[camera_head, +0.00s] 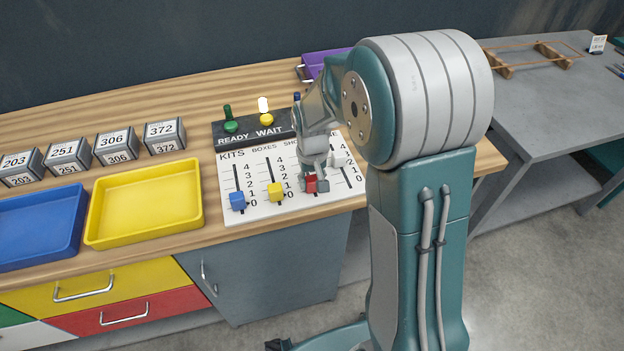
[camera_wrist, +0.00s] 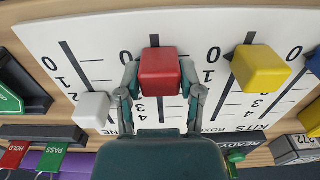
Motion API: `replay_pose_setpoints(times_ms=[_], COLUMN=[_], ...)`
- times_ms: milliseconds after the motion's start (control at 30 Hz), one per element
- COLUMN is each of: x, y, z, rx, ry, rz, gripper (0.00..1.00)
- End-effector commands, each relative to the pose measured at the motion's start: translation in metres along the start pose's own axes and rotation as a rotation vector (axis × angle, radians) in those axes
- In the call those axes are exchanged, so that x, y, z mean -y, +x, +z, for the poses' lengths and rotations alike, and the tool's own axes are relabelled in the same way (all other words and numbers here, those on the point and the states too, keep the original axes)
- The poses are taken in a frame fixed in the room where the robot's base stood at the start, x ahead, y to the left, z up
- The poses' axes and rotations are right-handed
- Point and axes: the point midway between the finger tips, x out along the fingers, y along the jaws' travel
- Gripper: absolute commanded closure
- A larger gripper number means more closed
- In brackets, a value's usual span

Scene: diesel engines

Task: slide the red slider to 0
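The red slider (camera_head: 311,184) is a red block on the white panel (camera_head: 262,213), in the third slot from the left in the head view. It sits at the low end of its scale, close to the 0 mark. In the wrist view, which is turned upside down, the red slider (camera_wrist: 160,72) is level with or just past the 0 printed to its left. A short piece of slot shows beyond it. My gripper (camera_wrist: 160,76) has one finger on each side of the red slider and appears closed on it. The exact contact is partly hidden.
A yellow slider (camera_head: 275,191) and a blue slider (camera_head: 238,201) stand in slots beside it. A white slider (camera_wrist: 91,109) is on the other side. Green and yellow knobs or lights stand behind the panel. A yellow tray (camera_head: 91,238) lies to the left.

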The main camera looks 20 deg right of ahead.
Motion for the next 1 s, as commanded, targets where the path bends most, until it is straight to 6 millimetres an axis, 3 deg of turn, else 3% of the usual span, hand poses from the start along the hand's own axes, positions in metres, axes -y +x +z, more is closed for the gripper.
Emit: replay_pose_setpoints(times_ms=[33, 100, 567, 1000], x=[0.001, 0.001, 0.000, 0.001], y=[0.003, 0.003, -0.004, -0.088], z=[0.004, 0.004, 0.001, 0.000], rx=[0.015, 0.014, 0.002, 0.002], ry=[0.000, 0.000, 0.000, 0.000], rz=[-0.001, -0.001, 0.000, 0.000], gripper=[0.43, 0.17, 0.17, 0.17])
